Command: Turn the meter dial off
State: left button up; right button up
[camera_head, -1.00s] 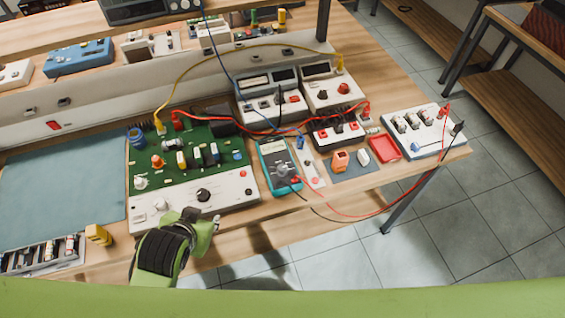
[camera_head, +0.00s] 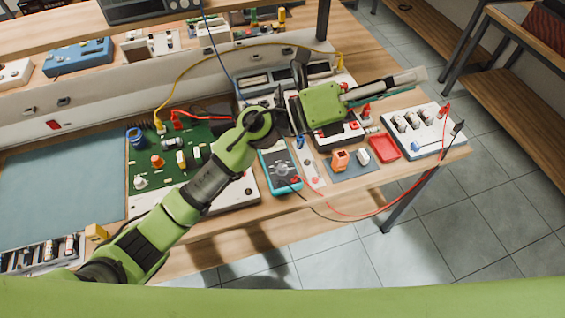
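The meter (camera_head: 271,183) is a teal handheld multimeter lying on the wooden bench at centre. Its grey dial (camera_head: 283,169) shows on the face, but the pointer setting is too small to read. My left arm comes in from the lower left and passes over the green circuit board. My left gripper (camera_head: 388,88) is above and to the right of the meter, apart from it, with its fingers pointing right. The fingers are seen nearly edge-on, so their opening does not show. My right gripper is not in view.
A green circuit board (camera_head: 146,168) lies left of the meter. A red tray (camera_head: 384,149) and a white switch box (camera_head: 432,143) are to the right. Red and black leads cross the bench front. A blue mat (camera_head: 60,185) is clear at left.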

pick_arm(q)
jog(key=s+d+f+m+g+y, duration=0.3)
jog(key=s+f+m+g+y, duration=0.15)
jog(key=f+m, duration=0.3)
jog(key=m+t+y, duration=0.1)
jog(key=m+y, duration=0.3)
jog(key=y, duration=1.3)
send_over(282, 166)
notch_tip(282, 166, down, 13)
jog(key=shift+h, duration=0.25)
notch_tip(282, 166, down, 13)
jog(key=p, duration=0.4)
jog(key=shift+s+d+r, duration=0.1)
jog(key=shift+s, duration=0.05)
jog(key=shift+f, duration=0.6)
grip_shut()
